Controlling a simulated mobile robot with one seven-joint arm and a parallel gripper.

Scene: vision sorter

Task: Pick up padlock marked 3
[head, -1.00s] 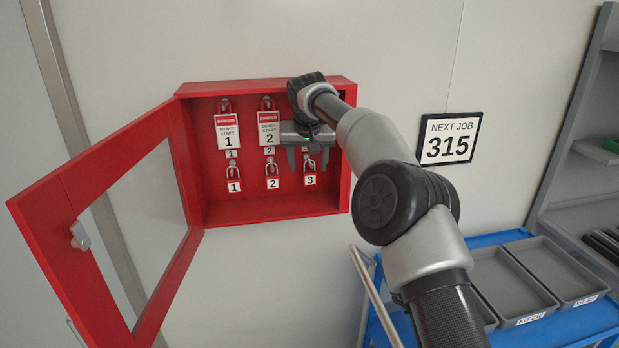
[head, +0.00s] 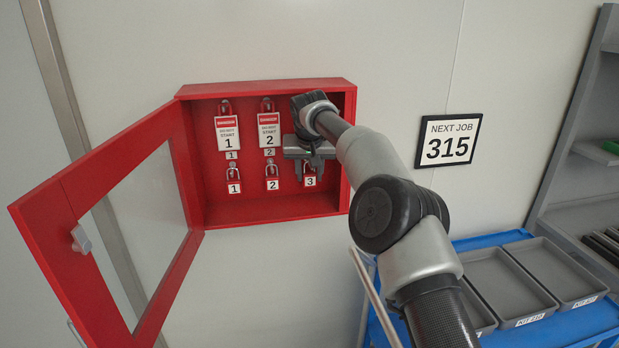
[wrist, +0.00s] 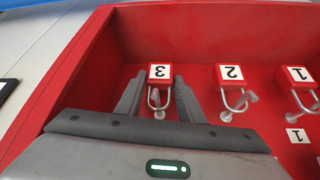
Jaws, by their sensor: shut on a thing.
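The padlock marked 3 (head: 310,181) hangs in the lower row at the right inside the red cabinet. It has a red body with a white label and a silver shackle. In the wrist view the padlock marked 3 (wrist: 160,74) shows upside down, between the ends of my fingers. My gripper (head: 310,170) is inside the cabinet, shut on this padlock around its shackle (wrist: 158,98). The shackle is still at its peg (wrist: 159,115). In the head view my gripper hides the upper part of the padlock.
Padlocks marked 2 (head: 272,184) and 1 (head: 234,188) hang to the left. Danger tags 1 (head: 228,133) and 2 (head: 269,131) hang above them. The red cabinet's (head: 270,212) glazed door (head: 120,230) stands open to the left. Grey trays (head: 506,281) sit on a blue cart at lower right.

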